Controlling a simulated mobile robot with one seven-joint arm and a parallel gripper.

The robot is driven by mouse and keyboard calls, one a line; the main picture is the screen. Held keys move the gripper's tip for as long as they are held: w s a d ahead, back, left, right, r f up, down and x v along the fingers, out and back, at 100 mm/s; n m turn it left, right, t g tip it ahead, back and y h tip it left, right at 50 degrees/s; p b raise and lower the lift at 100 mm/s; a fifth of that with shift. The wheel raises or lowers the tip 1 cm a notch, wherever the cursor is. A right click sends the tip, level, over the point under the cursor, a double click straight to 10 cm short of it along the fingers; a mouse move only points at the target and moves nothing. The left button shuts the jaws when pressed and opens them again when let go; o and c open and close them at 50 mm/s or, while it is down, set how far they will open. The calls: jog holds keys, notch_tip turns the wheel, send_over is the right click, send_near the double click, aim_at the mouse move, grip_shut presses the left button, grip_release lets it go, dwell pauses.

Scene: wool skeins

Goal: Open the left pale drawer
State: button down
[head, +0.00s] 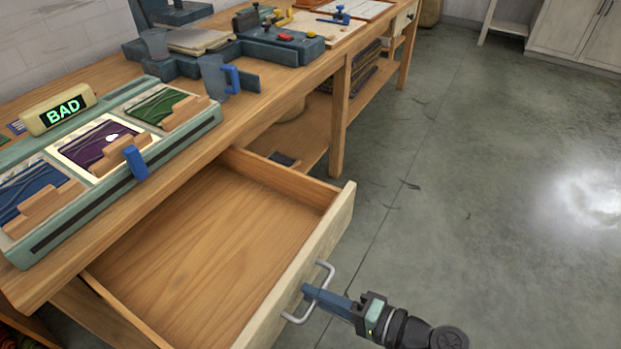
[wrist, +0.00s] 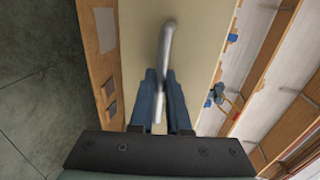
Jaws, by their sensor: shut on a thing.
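The pale drawer (head: 296,268) under the bench stands pulled well out, and its wooden inside looks empty. Its metal bar handle (head: 323,275) is on the pale front panel. My gripper (head: 309,291) is shut on this handle, coming from the right in the head view. In the wrist view my gripper's two blue fingers (wrist: 160,100) are on either side of the handle (wrist: 167,42), in front of the pale drawer front (wrist: 196,50).
Blue-grey fixtures (head: 280,46) stand farther back. Another pale drawer front (head: 404,18) shows at the bench's far end. The grey floor (head: 480,180) to the right is clear.

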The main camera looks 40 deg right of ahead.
jog(key=c, duration=1.2)
grip_release()
jog(key=shift+o, duration=0.2)
jog(key=p+v, duration=0.1)
jog(key=v, duration=1.2)
